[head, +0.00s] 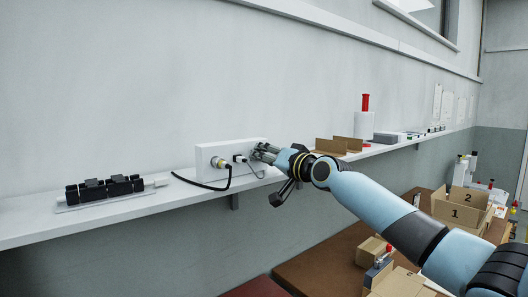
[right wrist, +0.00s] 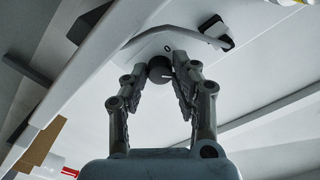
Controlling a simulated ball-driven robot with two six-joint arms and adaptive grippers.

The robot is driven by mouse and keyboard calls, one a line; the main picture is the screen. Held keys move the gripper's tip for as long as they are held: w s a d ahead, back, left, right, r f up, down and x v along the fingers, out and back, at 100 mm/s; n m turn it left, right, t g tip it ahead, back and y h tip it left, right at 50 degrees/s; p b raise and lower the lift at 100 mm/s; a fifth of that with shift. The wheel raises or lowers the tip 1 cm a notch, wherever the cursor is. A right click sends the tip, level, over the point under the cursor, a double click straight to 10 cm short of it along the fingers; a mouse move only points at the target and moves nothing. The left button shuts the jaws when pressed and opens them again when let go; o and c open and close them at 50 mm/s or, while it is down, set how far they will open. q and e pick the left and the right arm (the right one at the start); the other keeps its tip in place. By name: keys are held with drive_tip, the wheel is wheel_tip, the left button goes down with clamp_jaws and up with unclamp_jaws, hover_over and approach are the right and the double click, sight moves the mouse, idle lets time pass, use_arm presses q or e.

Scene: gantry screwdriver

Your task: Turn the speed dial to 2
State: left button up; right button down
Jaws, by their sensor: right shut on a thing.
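The speed dial (right wrist: 159,70) is a dark round knob on the end of the white control box, seen in the right wrist view. A 0 is printed on the box beside it, and a small pale mark shows on the knob. My right gripper (right wrist: 163,78) has its two fingers around the knob and is shut on it. In the head view my right gripper (head: 262,152) reaches the right end of the control box (head: 215,150) and hides the dial. Whether a 2 is printed near the dial I cannot tell. My left gripper is not in view.
The box stands on a narrow white wall shelf (head: 140,202). Black cables (head: 205,186) hang from its plugs. A black device (head: 104,190) lies on the shelf at left.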

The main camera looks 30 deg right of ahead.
drive_tip(key=m+p, duration=0.2)
drive_tip(key=m, duration=0.2)
drive_tip(key=shift+m, duration=0.3)
drive_tip(key=shift+m+p, duration=0.6)
drive_tip(key=shift+m, duration=1.3)
drive_tip(key=shift+f, duration=0.1)
drive_tip(key=c, duration=1.1)
unclamp_jaws()
drive_tip(key=shift+o, duration=0.2)
drive_tip(key=s, duration=0.7)
drive_tip(key=shift+s+d, duration=0.25)
drive_tip(key=shift+d, duration=0.1)
